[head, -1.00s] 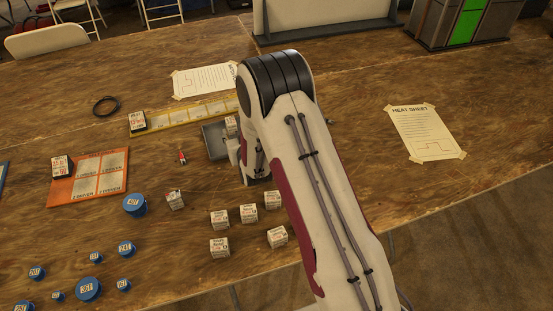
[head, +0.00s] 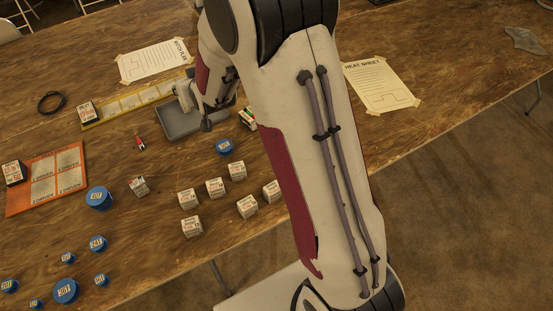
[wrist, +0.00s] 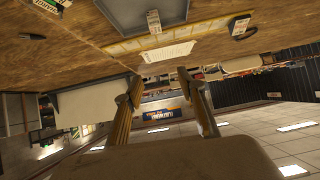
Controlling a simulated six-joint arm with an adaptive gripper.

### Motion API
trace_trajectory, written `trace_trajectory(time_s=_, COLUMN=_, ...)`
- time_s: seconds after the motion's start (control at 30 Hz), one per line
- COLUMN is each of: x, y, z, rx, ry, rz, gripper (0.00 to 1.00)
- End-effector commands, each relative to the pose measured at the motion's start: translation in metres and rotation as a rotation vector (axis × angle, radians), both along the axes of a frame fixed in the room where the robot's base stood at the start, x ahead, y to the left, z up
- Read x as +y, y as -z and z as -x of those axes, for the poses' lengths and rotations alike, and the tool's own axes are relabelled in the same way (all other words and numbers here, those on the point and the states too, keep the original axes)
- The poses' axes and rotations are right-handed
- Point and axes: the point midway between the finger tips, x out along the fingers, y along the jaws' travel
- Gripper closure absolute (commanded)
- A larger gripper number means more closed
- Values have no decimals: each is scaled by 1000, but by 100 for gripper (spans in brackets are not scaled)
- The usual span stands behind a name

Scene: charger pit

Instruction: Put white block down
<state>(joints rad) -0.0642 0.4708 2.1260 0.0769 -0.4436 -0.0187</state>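My gripper (wrist: 158,77) is open in the wrist view, its two fingers apart with nothing between them. In the head view it is largely hidden by my arm, near the grey tray (head: 178,128). A white block (wrist: 153,21) stands at the tray's far edge by the yellow strip in the wrist view, apart from the fingers. In the head view a pale shape at that edge is partly covered by my arm, and I cannot tell block from gripper there. Several white blocks (head: 215,187) stand on the table at the front.
A yellow strip (head: 135,107) with a dark-topped block (head: 87,112) lies behind the tray. An orange board (head: 45,182) and several blue discs (head: 99,197) are on the left.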

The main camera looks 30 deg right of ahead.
Motion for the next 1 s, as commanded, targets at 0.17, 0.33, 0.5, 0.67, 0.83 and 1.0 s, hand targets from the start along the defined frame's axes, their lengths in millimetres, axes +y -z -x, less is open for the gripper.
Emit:
trace_trajectory(time_s=0.17, x=-3, y=-31, z=24, rx=39, ry=-4, rz=-3, gripper=60)
trace_trajectory(time_s=0.33, x=-5, y=-55, z=51, rx=79, ry=-8, rz=-3, gripper=60)
trace_trajectory(time_s=0.5, x=-7, y=-76, z=80, rx=121, ry=-10, rz=-3, gripper=60)
trace_trajectory(time_s=0.67, x=-10, y=-94, z=110, rx=160, ry=-12, rz=-3, gripper=60)
trace_trajectory(time_s=0.83, x=-13, y=-110, z=144, rx=202, ry=-13, rz=0, gripper=60)
trace_trajectory(time_s=1.0, x=-16, y=-123, z=181, rx=243, ry=-14, rz=2, gripper=60)
